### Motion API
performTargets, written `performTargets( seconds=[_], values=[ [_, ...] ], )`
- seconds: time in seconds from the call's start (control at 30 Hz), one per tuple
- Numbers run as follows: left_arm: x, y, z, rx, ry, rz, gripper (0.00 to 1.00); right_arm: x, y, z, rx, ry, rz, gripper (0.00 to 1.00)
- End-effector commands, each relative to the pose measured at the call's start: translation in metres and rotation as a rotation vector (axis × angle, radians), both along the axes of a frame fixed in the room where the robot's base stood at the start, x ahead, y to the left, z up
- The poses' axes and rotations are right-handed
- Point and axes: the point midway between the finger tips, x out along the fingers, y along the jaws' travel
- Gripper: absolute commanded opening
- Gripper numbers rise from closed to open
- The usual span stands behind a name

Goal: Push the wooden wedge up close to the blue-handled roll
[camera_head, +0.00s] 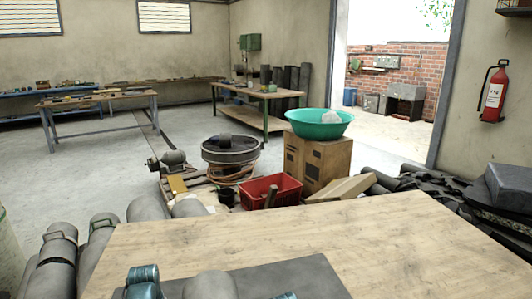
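A blue handle (143,274) shows at the bottom edge, at the left end of the dark mat on the wooden table. The roll under it is mostly cut off by the frame. A second small blue piece (287,296) shows at the bottom edge further right; I cannot tell whether it belongs to the same roll. A grey rounded roll (210,286) stands between them, also cut off. I cannot make out a wooden wedge on the visible part of the table. Neither of my grippers is in view.
The wooden table (390,235) is bare beyond the dark mat (285,275). Grey rolls with handles (60,245) stand at its left. Behind it are a red crate (283,186), a cardboard box (318,158) under a green basin (318,127), and a pale slanted block (340,189).

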Motion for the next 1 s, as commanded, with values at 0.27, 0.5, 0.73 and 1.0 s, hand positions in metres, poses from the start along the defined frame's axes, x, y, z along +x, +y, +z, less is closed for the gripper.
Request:
performTargets(
  seconds=[0.27, 0.5, 0.73, 1.0],
  values=[
    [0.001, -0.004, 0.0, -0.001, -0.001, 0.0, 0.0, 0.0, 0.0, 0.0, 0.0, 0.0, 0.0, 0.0],
    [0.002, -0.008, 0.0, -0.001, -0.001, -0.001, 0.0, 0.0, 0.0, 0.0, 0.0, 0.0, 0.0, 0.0],
    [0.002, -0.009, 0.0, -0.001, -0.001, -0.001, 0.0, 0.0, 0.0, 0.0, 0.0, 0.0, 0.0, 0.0],
    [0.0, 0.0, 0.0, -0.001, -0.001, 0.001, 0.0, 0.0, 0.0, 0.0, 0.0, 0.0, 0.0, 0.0]
  ],
)
